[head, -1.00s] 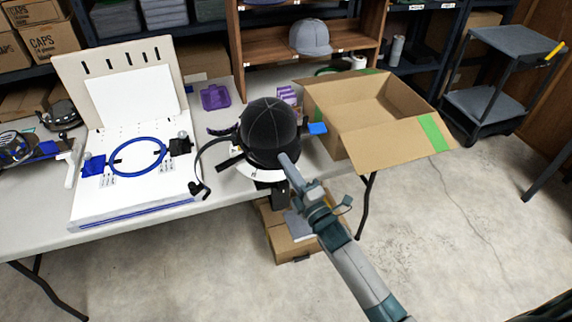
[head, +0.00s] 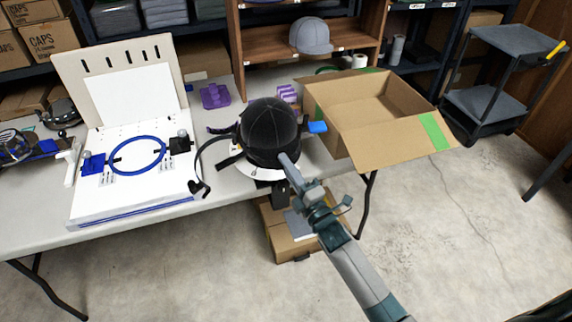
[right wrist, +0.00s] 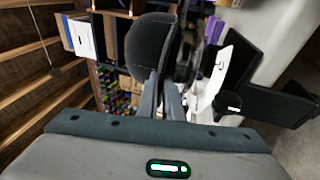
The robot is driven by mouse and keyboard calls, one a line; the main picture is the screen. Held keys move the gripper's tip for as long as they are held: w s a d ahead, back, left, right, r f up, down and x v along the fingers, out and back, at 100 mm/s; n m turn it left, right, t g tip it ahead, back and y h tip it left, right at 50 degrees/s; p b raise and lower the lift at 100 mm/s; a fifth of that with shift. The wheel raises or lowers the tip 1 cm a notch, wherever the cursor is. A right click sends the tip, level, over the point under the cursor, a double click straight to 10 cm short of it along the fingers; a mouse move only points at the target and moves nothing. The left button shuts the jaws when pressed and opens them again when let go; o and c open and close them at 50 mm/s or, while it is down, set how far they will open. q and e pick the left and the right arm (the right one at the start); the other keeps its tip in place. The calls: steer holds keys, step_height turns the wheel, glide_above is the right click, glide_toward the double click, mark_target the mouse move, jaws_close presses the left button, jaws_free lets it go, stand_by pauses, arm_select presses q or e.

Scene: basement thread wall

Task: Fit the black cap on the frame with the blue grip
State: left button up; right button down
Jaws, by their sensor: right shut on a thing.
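The black cap (head: 269,124) is at the front middle of the table, crown up, over the cap frame. The frame's blue grip (head: 317,127) sticks out to the right of the cap. A white curved piece (head: 243,168) shows below the cap; the rest of the frame is mostly hidden. My right gripper (head: 287,160) is shut on the cap's near lower edge. In the right wrist view the cap (right wrist: 149,45) is at my fingertips (right wrist: 163,82), beside dark frame parts (right wrist: 190,48). Whether the cap is fully seated cannot be told. My left gripper is out of view.
An open cardboard box (head: 365,110) stands close on the right. A white board with a blue hoop (head: 137,156) is on the left. A black cable (head: 199,165) curves left of the cap. A purple tray (head: 215,96) lies behind. A grey cap (head: 311,36) sits on the shelf.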

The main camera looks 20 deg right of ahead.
steer(key=c, duration=1.8)
jaws_free()
steer(key=shift+c, duration=0.2)
steer(key=shift+s, duration=0.1)
